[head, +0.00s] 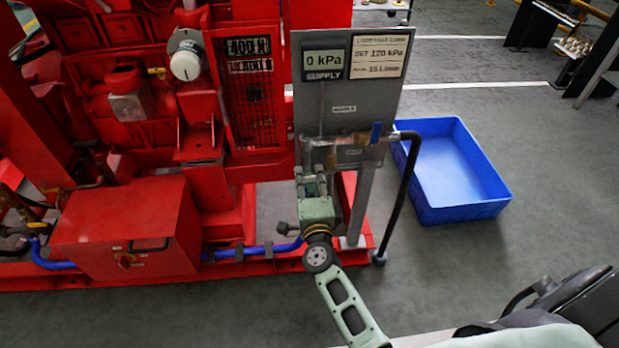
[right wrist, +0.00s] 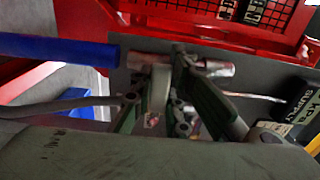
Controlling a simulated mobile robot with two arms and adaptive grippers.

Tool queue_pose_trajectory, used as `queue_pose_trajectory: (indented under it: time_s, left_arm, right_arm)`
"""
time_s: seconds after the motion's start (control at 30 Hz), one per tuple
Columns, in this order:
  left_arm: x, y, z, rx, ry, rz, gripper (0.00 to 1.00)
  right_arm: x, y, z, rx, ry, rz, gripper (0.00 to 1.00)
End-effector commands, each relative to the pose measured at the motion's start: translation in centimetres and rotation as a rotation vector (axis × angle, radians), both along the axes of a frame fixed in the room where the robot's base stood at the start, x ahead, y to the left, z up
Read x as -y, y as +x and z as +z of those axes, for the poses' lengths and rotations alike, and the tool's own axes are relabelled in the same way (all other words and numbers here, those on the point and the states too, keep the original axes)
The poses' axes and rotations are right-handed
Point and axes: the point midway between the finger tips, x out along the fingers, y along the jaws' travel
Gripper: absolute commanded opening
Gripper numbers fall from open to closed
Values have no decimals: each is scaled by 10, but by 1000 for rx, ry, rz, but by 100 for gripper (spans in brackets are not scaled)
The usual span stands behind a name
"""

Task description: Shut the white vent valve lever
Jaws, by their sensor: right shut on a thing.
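My right gripper (head: 312,180) is raised in front of the lower part of the grey panel (head: 310,118). In the right wrist view its green fingers (right wrist: 160,92) are closed on both sides of a pale upright piece, the white vent valve lever (right wrist: 158,86). The lever's lower part is hidden by the gripper body. A metal pipe fitting (right wrist: 206,66) lies just behind the fingertips. In the head view the lever is hidden or too small to make out. My left gripper is not in view.
The supply display (head: 323,62) reads 0 kPa. A blue bin (head: 455,170) stands right. Red machinery (head: 130,230) fills the left.

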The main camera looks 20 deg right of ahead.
Motion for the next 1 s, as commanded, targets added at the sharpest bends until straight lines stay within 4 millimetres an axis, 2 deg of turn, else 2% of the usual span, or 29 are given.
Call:
queue_pose_trajectory:
  time_s: [0.13, 0.17, 0.37, 0.73, 0.87, 1.0]
  left_arm:
    - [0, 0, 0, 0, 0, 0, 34]
    - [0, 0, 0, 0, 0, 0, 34]
    - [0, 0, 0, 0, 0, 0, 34]
    - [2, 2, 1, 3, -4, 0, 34]
    - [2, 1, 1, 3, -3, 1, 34]
    - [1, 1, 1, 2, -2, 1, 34]
  right_arm:
    - [1, -1, -1, -2, 0, -2, 0]
    - [1, -1, -1, -2, 0, -2, 17]
    - [1, -1, -1, -2, -1, -1, 34]
    - [-1, -4, -1, -2, -3, 0, 34]
    - [-6, -21, -2, -4, -1, 0, 34]
    - [-14, -51, -2, -5, -1, 0, 34]
